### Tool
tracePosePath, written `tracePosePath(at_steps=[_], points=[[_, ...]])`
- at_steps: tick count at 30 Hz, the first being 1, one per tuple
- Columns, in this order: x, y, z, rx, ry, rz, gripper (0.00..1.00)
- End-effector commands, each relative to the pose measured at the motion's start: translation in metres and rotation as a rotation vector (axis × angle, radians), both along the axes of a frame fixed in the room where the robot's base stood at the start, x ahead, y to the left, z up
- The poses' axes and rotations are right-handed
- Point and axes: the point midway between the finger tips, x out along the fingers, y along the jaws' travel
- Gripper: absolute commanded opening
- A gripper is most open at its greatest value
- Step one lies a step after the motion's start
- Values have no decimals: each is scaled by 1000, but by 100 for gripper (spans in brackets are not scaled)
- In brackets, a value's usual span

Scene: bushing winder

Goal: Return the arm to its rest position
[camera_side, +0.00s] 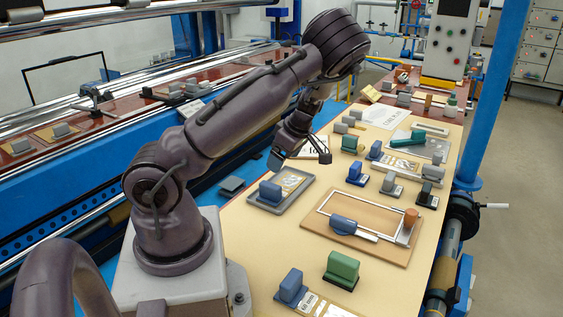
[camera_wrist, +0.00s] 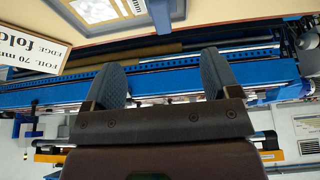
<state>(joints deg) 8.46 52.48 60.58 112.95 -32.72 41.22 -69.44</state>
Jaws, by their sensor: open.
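My gripper (camera_side: 298,158) is held above the cream worktop (camera_side: 250,240), near its left edge beside the blue machine. In the wrist view my gripper (camera_wrist: 161,75) shows two dark blue-grey fingers spread wide, with nothing between them. It is open and empty. The arm is bent, with its elbow high and the forearm hanging down to the gripper. The wrist view looks across the worktop's edge toward the blue rail of the machine (camera_wrist: 160,85), and the picture appears upside down.
Below my gripper stands a grey tray (camera_side: 280,203) with a blue-handled block. To the right lies a wooden board (camera_side: 330,247) with a metal frame. A green block (camera_side: 342,268) stands in front, and several small blocks stand behind. A blue post (camera_side: 495,90) rises at the right.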

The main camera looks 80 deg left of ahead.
Motion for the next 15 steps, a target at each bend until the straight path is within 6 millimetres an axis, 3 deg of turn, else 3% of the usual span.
tracePosePath(at_steps=[15], points=[[-1, -1, 0, -25, 26, -73, 82]])
